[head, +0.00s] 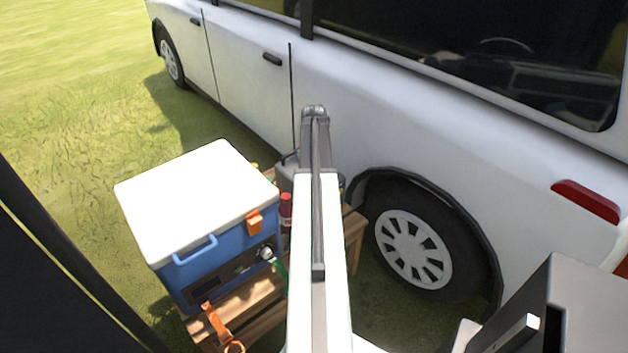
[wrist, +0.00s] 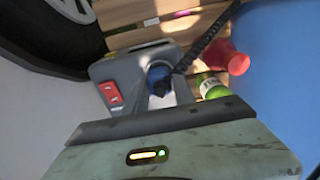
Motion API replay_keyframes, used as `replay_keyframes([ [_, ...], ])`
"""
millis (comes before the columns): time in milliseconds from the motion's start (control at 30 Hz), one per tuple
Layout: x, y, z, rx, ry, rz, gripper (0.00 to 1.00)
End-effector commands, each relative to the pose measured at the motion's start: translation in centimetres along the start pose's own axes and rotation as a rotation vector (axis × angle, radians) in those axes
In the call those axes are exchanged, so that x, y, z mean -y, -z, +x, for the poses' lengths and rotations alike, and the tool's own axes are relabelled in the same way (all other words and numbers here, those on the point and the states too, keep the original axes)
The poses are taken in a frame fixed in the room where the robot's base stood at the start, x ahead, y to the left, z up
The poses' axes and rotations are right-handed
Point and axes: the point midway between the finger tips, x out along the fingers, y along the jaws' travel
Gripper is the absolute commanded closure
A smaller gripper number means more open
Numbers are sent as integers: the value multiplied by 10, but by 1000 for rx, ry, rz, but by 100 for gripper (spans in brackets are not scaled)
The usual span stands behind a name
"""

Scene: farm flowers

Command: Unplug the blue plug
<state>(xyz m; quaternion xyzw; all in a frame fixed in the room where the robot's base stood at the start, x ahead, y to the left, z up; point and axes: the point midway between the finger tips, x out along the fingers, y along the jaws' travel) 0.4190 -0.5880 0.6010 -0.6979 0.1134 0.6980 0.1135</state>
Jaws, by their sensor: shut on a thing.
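The blue plug (wrist: 158,74) is in the upper middle of the wrist view, with a dark coiled cord (wrist: 200,46) running up and to the right. My gripper (wrist: 160,84) is shut on the blue plug. Behind the plug is a grey power box (wrist: 130,66) with a red switch (wrist: 110,93) on its left side. The plug appears against the box; whether it is seated in a socket cannot be told. In the head view my arm hides the plug and the gripper; a small part of the grey box (head: 286,177) shows left of the arm.
A wooden slatted table (head: 240,302) carries a blue cooler (head: 223,262) with a white lid. A red bottle (head: 286,208) stands beside it; a green bottle (wrist: 211,86) shows in the wrist view. The white car with its wheel (head: 415,248) is close at right. Grass lies open at left.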

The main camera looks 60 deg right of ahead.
Motion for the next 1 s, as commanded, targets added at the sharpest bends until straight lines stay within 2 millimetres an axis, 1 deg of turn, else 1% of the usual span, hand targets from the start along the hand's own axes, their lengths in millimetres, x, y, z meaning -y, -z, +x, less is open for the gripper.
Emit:
replay_keyframes([
  [33,0,0,-4,0,0,0,100],
  [1000,1,1,-43,0,0,-1,100],
])
